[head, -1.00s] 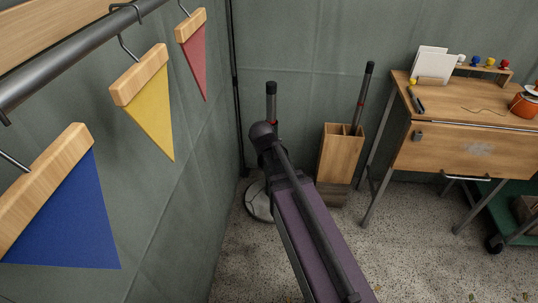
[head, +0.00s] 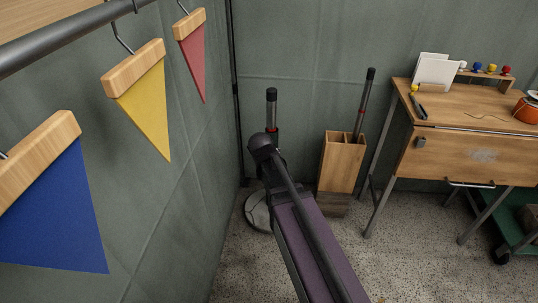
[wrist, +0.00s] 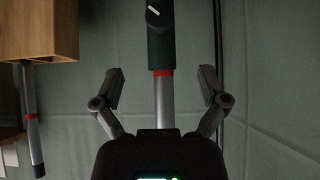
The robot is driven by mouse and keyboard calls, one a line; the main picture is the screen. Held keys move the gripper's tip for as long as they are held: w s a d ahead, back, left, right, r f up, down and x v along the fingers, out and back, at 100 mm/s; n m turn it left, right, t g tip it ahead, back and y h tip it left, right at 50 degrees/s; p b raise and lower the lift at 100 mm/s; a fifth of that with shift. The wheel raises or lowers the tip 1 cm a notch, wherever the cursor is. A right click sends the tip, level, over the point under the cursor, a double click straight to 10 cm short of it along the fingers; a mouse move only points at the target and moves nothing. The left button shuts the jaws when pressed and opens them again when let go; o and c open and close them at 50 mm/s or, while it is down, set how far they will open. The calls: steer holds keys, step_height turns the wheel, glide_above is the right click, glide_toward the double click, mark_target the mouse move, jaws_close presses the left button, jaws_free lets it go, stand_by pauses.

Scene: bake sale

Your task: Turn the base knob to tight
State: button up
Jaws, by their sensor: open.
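A dark cylindrical collar with a knob (wrist: 153,12) bearing a pale pointer mark shows at the top of the wrist view. A grey pole with a red band (wrist: 164,98) runs from it between my fingers. My gripper (wrist: 161,74) is open, with one finger on each side of the pole and visible gaps on both sides. In the head view the black-topped pole (head: 271,106) rises behind my arm, above a round grey base (head: 256,212). My arm hides the pole's lower part and my fingers there; the knob is not visible in that view.
A wooden box (head: 342,165) holding another black-topped pole (head: 364,105) stands right of the base. A wooden desk (head: 455,150) is further right. Blue (head: 55,220), yellow (head: 147,115) and red (head: 193,62) pennants hang from a rail at left, near the grey fabric wall.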

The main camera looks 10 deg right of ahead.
steer(key=shift+b+x, duration=4.35)
steer(key=shift+x, duration=2)
steer(key=c, duration=1.1)
steer(key=shift+a, duration=0.2)
steer(key=shift+c, duration=0.2)
steer(key=shift+d, duration=0.2)
